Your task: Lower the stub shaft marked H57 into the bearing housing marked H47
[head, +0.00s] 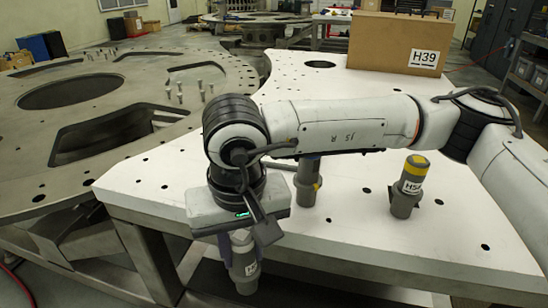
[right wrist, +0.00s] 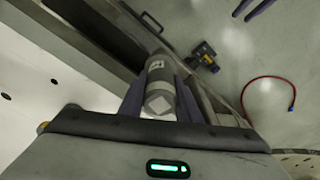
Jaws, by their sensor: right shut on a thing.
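My right gripper (head: 246,242) is shut on a grey stub shaft (head: 244,270) with a white label, too small to read. The shaft points down in front of the white plate's near edge. In the right wrist view my right gripper (right wrist: 161,98) has a finger on each side of the shaft (right wrist: 160,75), with floor behind it. I cannot make out a housing marked H47.
The white plate (head: 350,238) has several small holes and one larger hole (head: 319,64). A cardboard box marked H39 (head: 395,42) stands at its back. A grey ring plate (head: 120,75) with pins lies left. A drill-like tool (right wrist: 205,57) and red cable (right wrist: 262,80) lie on the floor.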

